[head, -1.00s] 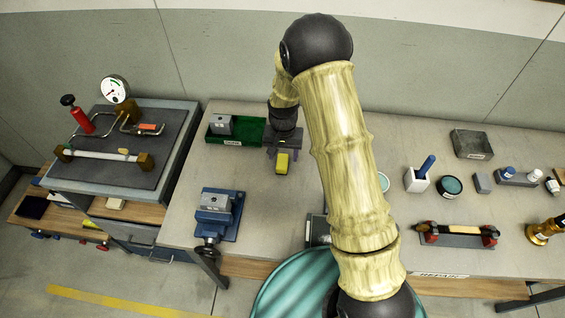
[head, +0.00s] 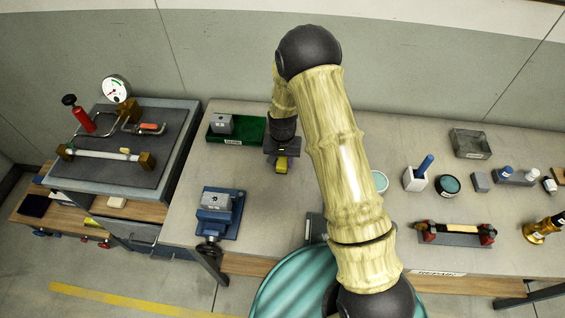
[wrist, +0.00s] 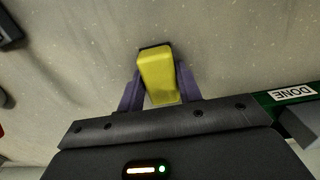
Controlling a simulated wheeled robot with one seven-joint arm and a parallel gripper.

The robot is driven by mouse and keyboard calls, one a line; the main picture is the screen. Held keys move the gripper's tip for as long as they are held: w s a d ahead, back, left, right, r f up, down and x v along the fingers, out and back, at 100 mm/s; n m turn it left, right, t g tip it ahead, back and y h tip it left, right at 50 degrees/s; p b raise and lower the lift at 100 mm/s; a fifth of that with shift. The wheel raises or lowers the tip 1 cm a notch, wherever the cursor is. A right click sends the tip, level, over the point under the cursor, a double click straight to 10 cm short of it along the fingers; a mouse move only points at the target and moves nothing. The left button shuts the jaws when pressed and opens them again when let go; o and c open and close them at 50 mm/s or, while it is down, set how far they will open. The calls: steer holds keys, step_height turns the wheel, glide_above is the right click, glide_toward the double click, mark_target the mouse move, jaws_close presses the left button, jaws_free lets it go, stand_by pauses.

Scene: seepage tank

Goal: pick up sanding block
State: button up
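The sanding block appears to be the yellow block (head: 281,165) with a dark edge, on the bench just in front of the green tray. In the wrist view the yellow block (wrist: 158,76) lies between the two purple fingers of my gripper (wrist: 160,68). The fingers stand on either side of it, very close, and look open; any contact is hard to make out. In the head view my gripper (head: 282,153) is directly over the block and hides its back part.
A green tray (head: 250,131) marked DONE, with a grey block, is beside my gripper. A blue vise (head: 217,215) stands nearer, to the left. The gauge rig (head: 120,150) is at far left. Bench between vise and my arm is mostly clear. Several small items stand at right.

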mark_target(282, 160)
steer(key=c, duration=0.5)
steer(key=shift+o, duration=0.2)
step_height(282, 160, up, 10)
steer(key=shift+b, duration=0.95)
steer(key=shift+o, duration=0.9)
steer(key=shift+c, duration=0.5)
